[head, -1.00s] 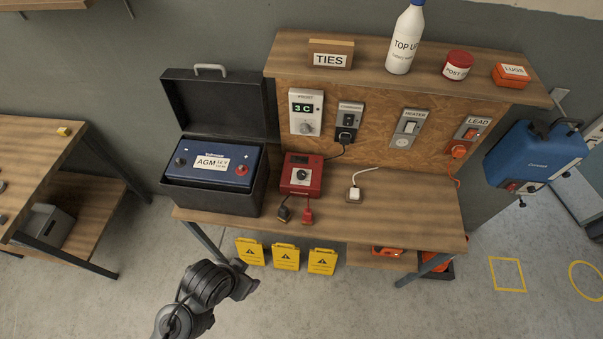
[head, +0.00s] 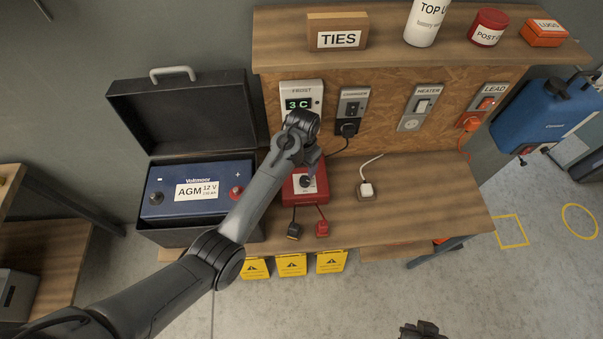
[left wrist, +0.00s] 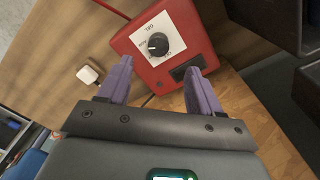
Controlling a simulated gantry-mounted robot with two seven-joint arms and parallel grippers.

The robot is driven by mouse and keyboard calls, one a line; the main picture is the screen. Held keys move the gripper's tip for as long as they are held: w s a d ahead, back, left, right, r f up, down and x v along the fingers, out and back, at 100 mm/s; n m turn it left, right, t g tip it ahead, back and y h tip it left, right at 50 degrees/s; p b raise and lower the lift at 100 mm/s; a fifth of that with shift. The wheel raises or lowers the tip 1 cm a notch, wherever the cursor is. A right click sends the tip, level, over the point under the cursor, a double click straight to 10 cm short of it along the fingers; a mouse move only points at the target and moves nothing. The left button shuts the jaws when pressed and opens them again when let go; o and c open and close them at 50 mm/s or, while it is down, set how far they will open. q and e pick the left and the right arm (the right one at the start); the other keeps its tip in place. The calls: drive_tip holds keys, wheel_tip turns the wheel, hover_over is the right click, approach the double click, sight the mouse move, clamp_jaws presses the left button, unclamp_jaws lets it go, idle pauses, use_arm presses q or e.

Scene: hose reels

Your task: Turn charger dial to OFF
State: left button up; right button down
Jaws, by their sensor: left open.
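The red charger (head: 319,194) sits on the bench beside the battery (head: 170,192). Its round black dial (left wrist: 158,44) is on a white plate (left wrist: 170,30) that reads GEL near one edge; the dial's exact setting is too small to tell. My left gripper (left wrist: 160,76) is open and empty, its two purple fingers spread short of the dial, which shows between and beyond the tips. In the head view my left gripper (head: 312,163) hangs over the charger and partly hides it. A dark part at the bottom edge seems to be my right gripper (head: 420,330), mostly cut off.
Black (head: 294,231) and red (head: 322,228) clamps lie in front of the charger. A white plug (head: 366,189) lies to its right. The open battery box lid (head: 185,112) stands left. Frost, heater and lead units line the backboard.

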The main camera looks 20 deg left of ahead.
sight(304, 181)
use_arm(q)
drive_tip(key=f, duration=0.9)
drive_tip(key=shift+w+d+f, duration=0.1)
drive_tip(key=shift+w+d, duration=0.05)
drive_tip(key=shift+w, duration=0.15)
drive_tip(key=shift+f, duration=0.7)
drive_tip(key=c, duration=1.1)
drive_tip(key=shift+o, duration=0.2)
